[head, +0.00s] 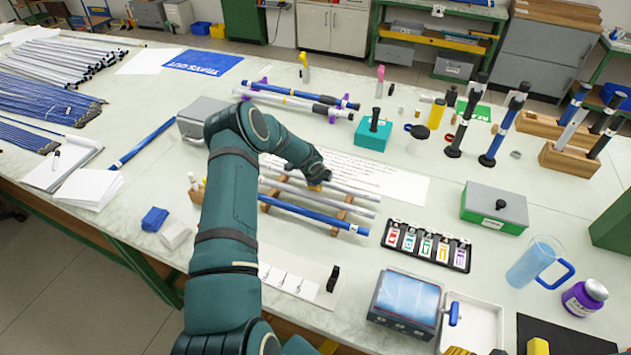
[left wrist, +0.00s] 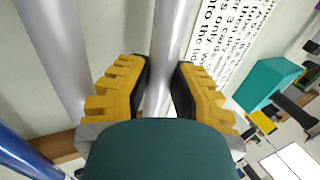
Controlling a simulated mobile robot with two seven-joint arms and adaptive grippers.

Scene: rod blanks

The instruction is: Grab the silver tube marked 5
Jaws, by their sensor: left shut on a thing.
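My left gripper (head: 318,180) is at the rod rack, with its yellow ridged fingers (left wrist: 158,92) closed on either side of a silver tube (left wrist: 172,35). This is the rear tube (head: 350,190) of the rack. A second silver tube (head: 318,205) lies parallel in front of it and shows at the left of the wrist view (left wrist: 55,55). A blue tube (head: 318,217) lies at the front of the rack. I can read no number on the tubes. A yellow ridged part (head: 458,351) at the bottom edge may belong to my right gripper; it is mostly cut off.
A printed sheet (head: 400,184) lies behind the rack. A teal box (head: 373,135) stands beyond it. A black card tray (head: 427,246) and a green-and-grey box (head: 495,207) are to the right. White cards (head: 290,279) lie in front.

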